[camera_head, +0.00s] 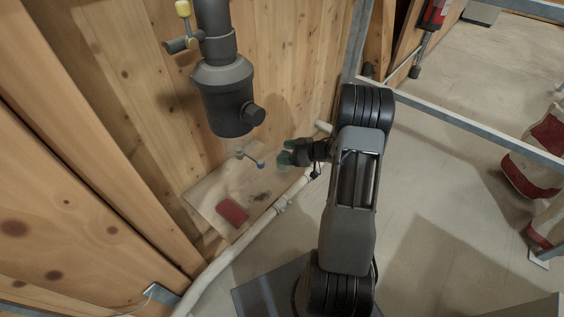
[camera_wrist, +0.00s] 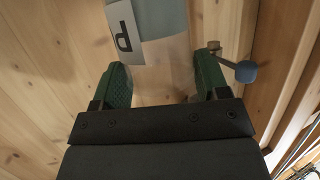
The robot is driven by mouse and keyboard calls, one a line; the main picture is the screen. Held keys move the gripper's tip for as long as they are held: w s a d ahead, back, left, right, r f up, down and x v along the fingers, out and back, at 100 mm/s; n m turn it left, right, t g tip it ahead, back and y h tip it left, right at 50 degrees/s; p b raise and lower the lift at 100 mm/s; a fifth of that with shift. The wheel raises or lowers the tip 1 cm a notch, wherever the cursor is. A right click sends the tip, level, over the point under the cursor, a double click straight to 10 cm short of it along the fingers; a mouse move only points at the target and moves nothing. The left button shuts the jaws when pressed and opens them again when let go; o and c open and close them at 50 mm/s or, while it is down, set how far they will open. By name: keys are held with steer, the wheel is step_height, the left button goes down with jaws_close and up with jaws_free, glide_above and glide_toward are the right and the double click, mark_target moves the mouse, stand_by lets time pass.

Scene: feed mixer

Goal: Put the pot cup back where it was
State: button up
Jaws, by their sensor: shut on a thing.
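My gripper (camera_head: 286,156) has green fingertips and is at the right of the small board, below and to the right of the dark hanging cylinder. In the wrist view its two fingers (camera_wrist: 162,84) stand apart on either side of a clear, pale thing that looks like the pot cup (camera_wrist: 165,70). The gripper is shut on it. The cup is see-through, so its outline is hard to make out. A grey-blue piece with a white label marked "P" (camera_wrist: 125,32) lies just beyond the cup.
A dark cylinder (camera_head: 228,97) hangs by the wooden wall. Below it is a small lever with a blue-grey knob (camera_head: 258,163), close by the right finger in the wrist view (camera_wrist: 246,71). A pale pipe (camera_head: 235,254) runs along the floor.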

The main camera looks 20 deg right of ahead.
steer(key=shift+w+f, duration=0.25)
steer(key=shift+f, duration=0.25)
steer(key=shift+w+d+f+b, duration=0.1)
steer(key=shift+w+f+b, duration=0.05)
steer(key=shift+f+b, duration=1.2)
steer(key=shift+f, duration=0.25)
steer(key=shift+f, duration=0.15)
steer(key=o, duration=1)
